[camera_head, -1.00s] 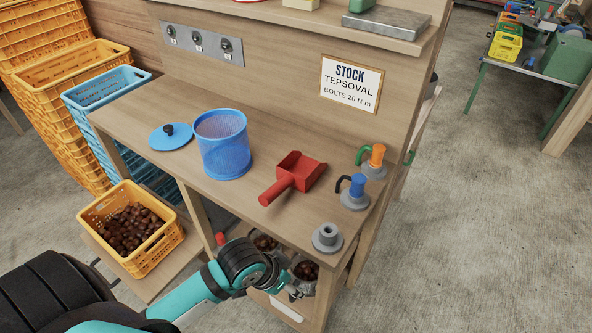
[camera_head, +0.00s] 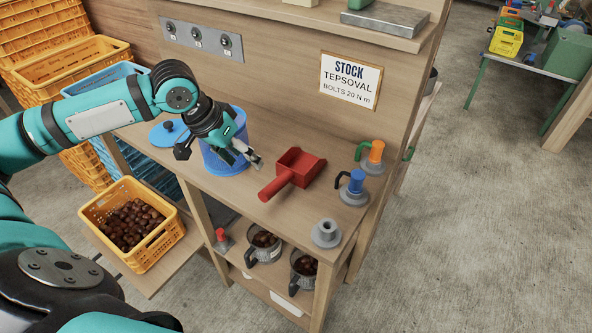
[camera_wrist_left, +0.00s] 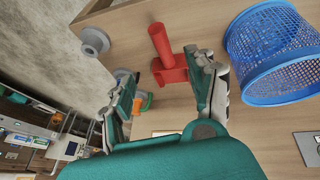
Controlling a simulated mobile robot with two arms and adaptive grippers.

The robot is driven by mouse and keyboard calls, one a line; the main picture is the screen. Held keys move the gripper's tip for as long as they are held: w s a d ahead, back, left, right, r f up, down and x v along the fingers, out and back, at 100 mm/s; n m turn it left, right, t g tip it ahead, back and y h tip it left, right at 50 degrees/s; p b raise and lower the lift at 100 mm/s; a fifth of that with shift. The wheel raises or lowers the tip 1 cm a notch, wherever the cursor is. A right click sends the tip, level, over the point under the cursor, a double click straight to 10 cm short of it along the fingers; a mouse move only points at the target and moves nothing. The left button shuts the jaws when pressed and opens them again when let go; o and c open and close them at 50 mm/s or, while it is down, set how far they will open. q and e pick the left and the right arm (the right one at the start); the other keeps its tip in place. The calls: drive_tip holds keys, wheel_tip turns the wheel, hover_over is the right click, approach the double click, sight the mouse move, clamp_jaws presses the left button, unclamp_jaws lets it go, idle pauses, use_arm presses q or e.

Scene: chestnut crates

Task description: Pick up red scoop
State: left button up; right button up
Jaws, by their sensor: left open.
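The red scoop (camera_head: 300,168) lies on the wooden workbench (camera_head: 262,212), its round handle towards the front edge. My left gripper (camera_head: 243,159) is over the bench, just left of the scoop and in front of the blue mesh basket (camera_head: 233,166), partly hiding the basket. In the left wrist view the scoop (camera_wrist_left: 160,42) shows between the two spread fingers of my left gripper (camera_wrist_left: 168,80), beyond their tips, with the handle pointing up in the picture. The fingers are open and empty, apart from the scoop. My right gripper is not in view.
A blue lid (camera_head: 168,133) lies left of the basket. A blue-topped piece (camera_head: 355,188), an orange-topped piece (camera_head: 375,156) and a grey flanged piece (camera_head: 326,233) stand right of the scoop. Cups (camera_head: 264,248) sit on the shelf below. A yellow crate (camera_head: 150,252) of chestnuts stands at left.

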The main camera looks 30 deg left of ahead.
sight(271, 184)
use_arm(q)
drive_tip(key=x, duration=0.3)
drive_tip(key=p+x, duration=0.1)
drive_tip(key=x, duration=0.7)
drive_tip(key=shift+w+a+f, duration=0.1)
drive_tip(key=shift+w+a, duration=0.15)
drive_tip(key=shift+w, duration=0.05)
drive_tip(key=p+x, duration=0.1)
drive_tip(key=x, duration=0.3)
drive_tip(key=shift+d+f, duration=0.1)
drive_tip(key=shift+w+f+p, duration=0.25)
drive_tip(key=shift+f+p, duration=0.05)
drive_tip(key=shift+f, duration=0.1)
clamp_jaws()
